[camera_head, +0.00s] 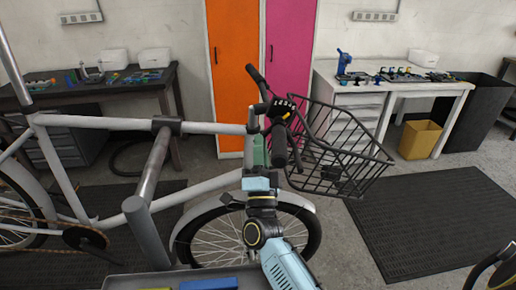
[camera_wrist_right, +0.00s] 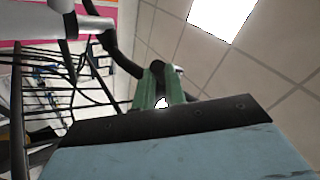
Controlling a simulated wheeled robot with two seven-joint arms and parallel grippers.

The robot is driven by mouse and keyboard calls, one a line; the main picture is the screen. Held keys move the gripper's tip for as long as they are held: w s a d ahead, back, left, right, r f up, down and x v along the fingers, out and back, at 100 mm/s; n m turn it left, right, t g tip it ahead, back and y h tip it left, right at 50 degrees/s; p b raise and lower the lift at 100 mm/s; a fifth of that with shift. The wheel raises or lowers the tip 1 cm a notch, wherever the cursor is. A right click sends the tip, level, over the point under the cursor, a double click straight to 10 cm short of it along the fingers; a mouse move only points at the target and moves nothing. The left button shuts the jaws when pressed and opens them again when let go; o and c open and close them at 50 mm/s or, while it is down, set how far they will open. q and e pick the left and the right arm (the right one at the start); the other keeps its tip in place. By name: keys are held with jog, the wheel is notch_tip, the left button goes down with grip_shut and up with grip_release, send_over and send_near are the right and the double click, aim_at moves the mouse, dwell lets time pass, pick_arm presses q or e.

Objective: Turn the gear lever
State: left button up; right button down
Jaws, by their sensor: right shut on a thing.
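A grey bike (camera_head: 100,122) is held at its frame by a stand clamp (camera_head: 167,125). Its handlebar has black grips, one at the far side (camera_head: 255,74) and one nearer (camera_head: 279,146). A black gear lever unit with pale marks (camera_head: 284,107) sits on the bar between them. My right gripper (camera_head: 262,150) reaches up from below to the handlebar. Its green fingers are shut on a dark part; the wrist view shows this part (camera_wrist_right: 157,70) between the fingertips (camera_wrist_right: 160,84). I take it for the gear lever, but the contact is partly hidden.
A black wire basket (camera_head: 345,150) is close to the right of my gripper. The front wheel (camera_head: 215,235) is below. Workbenches stand at back left (camera_head: 95,92) and right (camera_head: 360,88). A dark mat (camera_head: 430,220) leaves free floor at right.

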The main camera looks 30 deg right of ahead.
jog(key=c, duration=1.5)
grip_release()
jog(key=shift+o, duration=0.2)
